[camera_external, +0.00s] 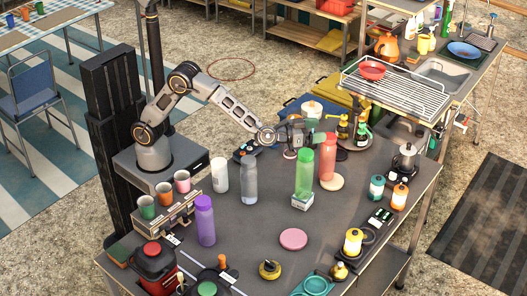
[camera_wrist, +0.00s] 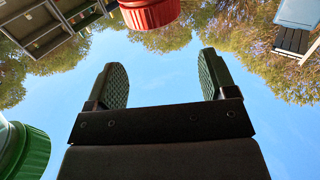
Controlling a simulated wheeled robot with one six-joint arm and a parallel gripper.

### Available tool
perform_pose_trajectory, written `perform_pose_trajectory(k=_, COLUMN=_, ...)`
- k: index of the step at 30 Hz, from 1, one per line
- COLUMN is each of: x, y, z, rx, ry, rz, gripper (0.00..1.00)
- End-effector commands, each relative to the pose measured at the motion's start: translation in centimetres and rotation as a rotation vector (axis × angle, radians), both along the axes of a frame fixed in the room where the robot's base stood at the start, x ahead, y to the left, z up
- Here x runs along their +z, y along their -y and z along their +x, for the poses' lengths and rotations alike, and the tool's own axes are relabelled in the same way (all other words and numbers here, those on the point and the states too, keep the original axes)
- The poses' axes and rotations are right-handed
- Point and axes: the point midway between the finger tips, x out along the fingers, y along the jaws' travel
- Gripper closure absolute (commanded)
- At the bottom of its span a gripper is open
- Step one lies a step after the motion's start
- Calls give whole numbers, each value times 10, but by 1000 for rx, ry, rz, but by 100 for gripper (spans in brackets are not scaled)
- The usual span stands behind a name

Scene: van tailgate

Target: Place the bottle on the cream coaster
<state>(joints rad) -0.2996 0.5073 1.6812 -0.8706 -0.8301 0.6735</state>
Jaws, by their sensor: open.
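In the external view a translucent red bottle (camera_external: 327,163) stands upright, its base on the round cream coaster (camera_external: 338,184), which shows around the base at the right. A green bottle (camera_external: 304,175) stands upright at its left, on a small pale block (camera_external: 302,203). My gripper (camera_external: 311,137) is near the tops of these two bottles, behind the green one, which partly hides it. In the wrist view my gripper (camera_wrist: 165,82) is open with only sky between the fingers. A red cap (camera_wrist: 150,12) shows above the fingers and a green cap (camera_wrist: 28,150) at lower left.
Grey (camera_external: 250,180), white (camera_external: 220,176) and purple (camera_external: 205,222) bottles stand left. A pink coaster (camera_external: 293,239) lies empty at the front middle. Pump bottles (camera_external: 343,128) stand behind the red bottle. Canisters (camera_external: 376,189) and a moka pot (camera_external: 405,160) stand right. Clear table surrounds the pink coaster.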

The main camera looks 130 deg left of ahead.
Motion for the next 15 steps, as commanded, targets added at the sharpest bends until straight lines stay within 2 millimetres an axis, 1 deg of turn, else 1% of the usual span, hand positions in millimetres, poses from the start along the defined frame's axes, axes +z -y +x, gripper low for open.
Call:
perform_pose_trajectory(k=1, x=9, y=0, z=0, rx=1, ry=4, rz=-1, gripper=22)
perform_pose_trajectory(k=3, x=18, y=0, z=0, rx=0, ry=4, rz=0, gripper=22)
perform_pose_trajectory(k=6, x=26, y=0, z=0, rx=1, ry=1, rz=0, gripper=22)
perform_pose_trajectory(k=13, x=33, y=0, z=0, rx=-2, ry=0, rz=0, gripper=22)
perform_pose_trajectory(k=15, x=36, y=5, z=1, rx=-23, ry=-2, rz=-7, gripper=22)
